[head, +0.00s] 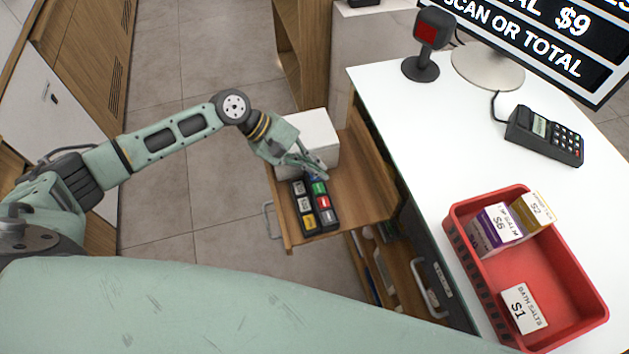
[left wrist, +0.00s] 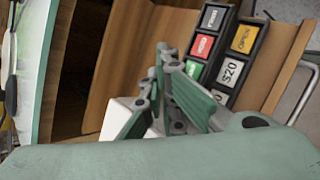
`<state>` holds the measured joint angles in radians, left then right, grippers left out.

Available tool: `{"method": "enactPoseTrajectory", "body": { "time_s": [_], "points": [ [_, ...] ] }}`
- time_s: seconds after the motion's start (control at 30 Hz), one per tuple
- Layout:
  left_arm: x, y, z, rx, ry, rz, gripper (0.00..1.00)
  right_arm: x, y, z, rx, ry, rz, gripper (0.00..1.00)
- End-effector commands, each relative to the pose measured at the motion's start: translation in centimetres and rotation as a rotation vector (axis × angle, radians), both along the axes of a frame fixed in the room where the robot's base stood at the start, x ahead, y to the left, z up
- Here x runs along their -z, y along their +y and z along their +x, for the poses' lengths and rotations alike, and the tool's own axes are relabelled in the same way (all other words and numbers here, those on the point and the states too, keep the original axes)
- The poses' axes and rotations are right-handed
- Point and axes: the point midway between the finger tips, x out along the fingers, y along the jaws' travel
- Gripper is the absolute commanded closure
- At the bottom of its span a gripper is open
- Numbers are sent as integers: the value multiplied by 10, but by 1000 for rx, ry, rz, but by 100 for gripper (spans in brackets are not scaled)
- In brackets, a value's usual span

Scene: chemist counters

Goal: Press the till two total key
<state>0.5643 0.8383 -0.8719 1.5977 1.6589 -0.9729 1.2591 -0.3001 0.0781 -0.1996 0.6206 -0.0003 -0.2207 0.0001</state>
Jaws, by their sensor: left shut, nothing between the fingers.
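The dark till keypad (head: 331,222) lies on a wooden shelf, with white, yellow, green, red and grey keys in two columns. Its yellow key reads OPEN in the left wrist view (left wrist: 243,38). The green key (head: 319,188) is near my left fingertips; its label is too small to read. My left gripper (head: 319,171) is shut and empty, pointing down over the keypad's far end, hiding part of it. Whether it touches a key I cannot tell. The gripper also shows in the left wrist view (left wrist: 185,95). My right gripper is not in view.
A white box (head: 318,130) stands just behind the keypad. The wooden shelf (head: 365,190) is clear to its right. The white counter (head: 430,130) holds a red basket (head: 560,270) with boxes, a card terminal (head: 545,135), a scanner (head: 428,40) and a screen reading "SCAN OR TOTAL" (head: 530,45).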

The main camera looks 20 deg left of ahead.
Motion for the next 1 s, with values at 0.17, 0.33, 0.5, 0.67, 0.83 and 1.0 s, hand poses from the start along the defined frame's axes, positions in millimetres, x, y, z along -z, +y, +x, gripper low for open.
{"method": "enactPoseTrajectory", "body": {
  "time_s": [0.17,0.33,0.5,0.67,0.83,1.0],
  "points": [
    [16,0,0,0,1,-1,100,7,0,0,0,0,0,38],
    [18,0,0,1,0,-1,100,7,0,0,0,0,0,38],
    [17,-1,0,1,0,-1,100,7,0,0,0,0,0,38],
    [17,0,0,1,0,-1,100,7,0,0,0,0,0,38],
    [18,-1,0,1,0,-1,100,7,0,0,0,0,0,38],
    [18,-1,0,1,0,-1,100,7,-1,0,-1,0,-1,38]
  ]
}}
